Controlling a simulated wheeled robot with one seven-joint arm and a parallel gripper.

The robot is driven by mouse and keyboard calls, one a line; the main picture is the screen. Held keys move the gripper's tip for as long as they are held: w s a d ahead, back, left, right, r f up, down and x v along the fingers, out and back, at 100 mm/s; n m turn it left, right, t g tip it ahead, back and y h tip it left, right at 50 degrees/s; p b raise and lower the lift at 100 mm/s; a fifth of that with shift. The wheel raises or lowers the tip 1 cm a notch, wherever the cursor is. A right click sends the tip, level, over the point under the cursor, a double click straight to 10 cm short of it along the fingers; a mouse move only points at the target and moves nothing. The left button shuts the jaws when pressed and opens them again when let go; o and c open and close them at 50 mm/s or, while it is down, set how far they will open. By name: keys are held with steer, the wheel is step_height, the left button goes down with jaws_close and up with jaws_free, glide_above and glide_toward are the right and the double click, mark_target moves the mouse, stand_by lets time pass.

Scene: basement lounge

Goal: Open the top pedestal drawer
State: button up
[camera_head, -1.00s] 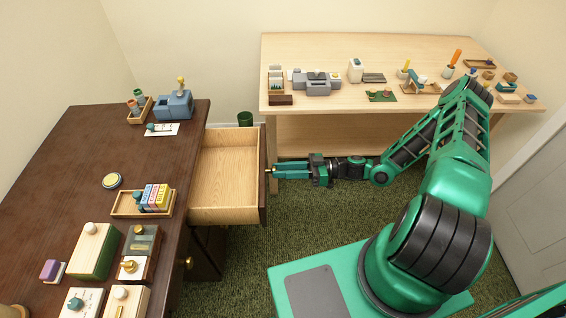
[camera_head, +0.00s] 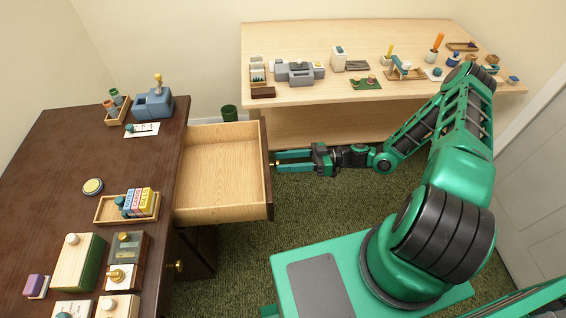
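The top pedestal drawer (camera_head: 222,170) stands pulled well out from the right side of the dark brown desk (camera_head: 60,160). Its pale wooden inside is empty. Its dark front panel (camera_head: 267,180) faces right, with a small brass knob (camera_head: 275,163) on it. My gripper (camera_head: 279,162) is level with the knob, its two green fingers parted, one on each side of the knob or just off it. Whether a finger touches the knob cannot be told. A lower drawer with a brass knob (camera_head: 179,266) is below, closed.
Small boxes, a tray of coloured blocks (camera_head: 128,207) and a blue-grey device (camera_head: 153,103) stand on the desk. A light wooden table (camera_head: 380,35) with many small items is behind my arm. A green bin (camera_head: 229,113) stands behind the drawer.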

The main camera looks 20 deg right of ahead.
steer(key=shift+s, duration=0.2)
steer(key=s+d, duration=0.1)
steer(key=d, duration=0.9)
steer(key=shift+s+d, duration=0.2)
steer(key=shift+d, duration=0.15)
